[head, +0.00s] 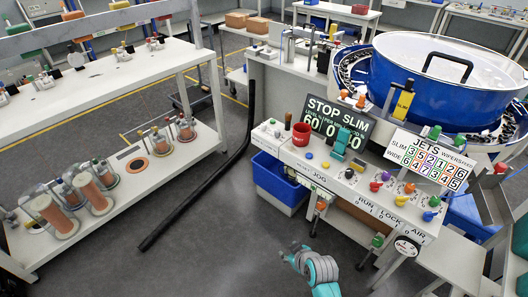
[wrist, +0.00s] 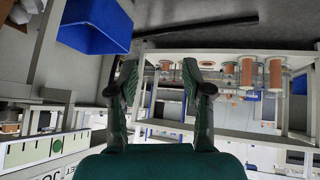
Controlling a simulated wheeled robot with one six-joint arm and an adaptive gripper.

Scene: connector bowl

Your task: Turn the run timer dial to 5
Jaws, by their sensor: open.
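The control console (head: 310,157) has a slanted top with small coloured knobs and printed labels. A RUN label with a 0 (head: 365,203) is on its front edge, beside the LOCK and AIR labels. My gripper (head: 296,252) is low in front of the console, above the floor, well apart from the knobs. In the wrist view my gripper (wrist: 159,78) is open, with nothing between its fingers. No dial can be made out in the wrist view.
A blue bin (head: 280,182) sits under the console's left end; it also shows in the wrist view (wrist: 95,27). A blue bowl (head: 440,85) stands behind the console. STOP SLIM (head: 335,125) and JETS (head: 430,158) signs stand on top.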

